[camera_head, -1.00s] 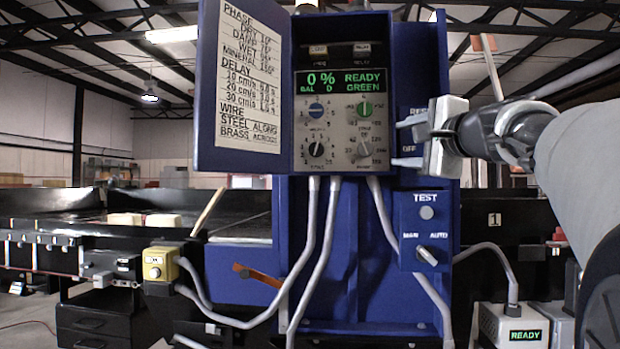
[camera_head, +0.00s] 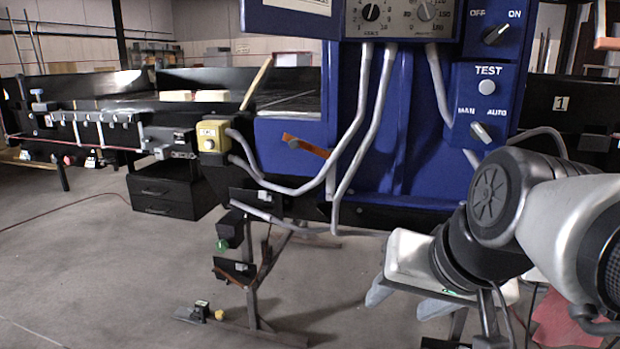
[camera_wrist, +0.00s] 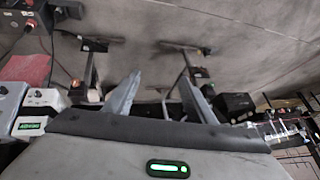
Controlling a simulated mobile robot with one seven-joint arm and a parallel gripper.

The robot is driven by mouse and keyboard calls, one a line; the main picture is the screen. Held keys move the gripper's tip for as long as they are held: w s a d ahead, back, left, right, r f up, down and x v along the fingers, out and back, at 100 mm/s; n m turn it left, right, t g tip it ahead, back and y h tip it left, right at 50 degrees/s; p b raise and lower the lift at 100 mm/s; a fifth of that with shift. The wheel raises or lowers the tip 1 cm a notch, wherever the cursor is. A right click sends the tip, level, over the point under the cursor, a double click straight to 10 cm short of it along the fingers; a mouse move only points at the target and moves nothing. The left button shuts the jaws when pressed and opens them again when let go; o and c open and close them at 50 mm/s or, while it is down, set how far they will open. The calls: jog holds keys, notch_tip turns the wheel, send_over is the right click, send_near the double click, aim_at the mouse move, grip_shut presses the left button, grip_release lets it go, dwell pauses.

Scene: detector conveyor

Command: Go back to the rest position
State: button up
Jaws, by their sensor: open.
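My gripper (camera_head: 405,300) hangs low at the lower right of the head view, below the blue cabinet (camera_head: 285,143) and apart from its front. Its two grey fingers point down and left. In the wrist view my gripper (camera_wrist: 160,100) shows its fingers spread with nothing between them, above the grey floor. My arm runs in from the right edge of the head view. The OFF/ON knob (camera_head: 497,35) and the TEST panel with its MAN/AUTO knob (camera_head: 481,132) are on the cabinet, above the gripper.
Grey conduits (camera_head: 352,140) loop down the cabinet front. A yellow button box (camera_head: 213,136) and the conveyor (camera_head: 125,103) stand left. Dark metal legs (camera_head: 251,290) stand on the floor (camera_head: 110,270) below. The wrist view shows boxes with a lit display (camera_wrist: 28,126) at left.

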jog(key=s+d+f+n+g+h+p, duration=0.1)
jog(key=s+d+f+n+p, duration=0.15)
jog(key=s, duration=0.25)
notch_tip(320, 180, up, 22)
jog(key=a+p, duration=0.1)
jog(key=p, duration=2.1)
jog(key=shift+w, duration=0.2)
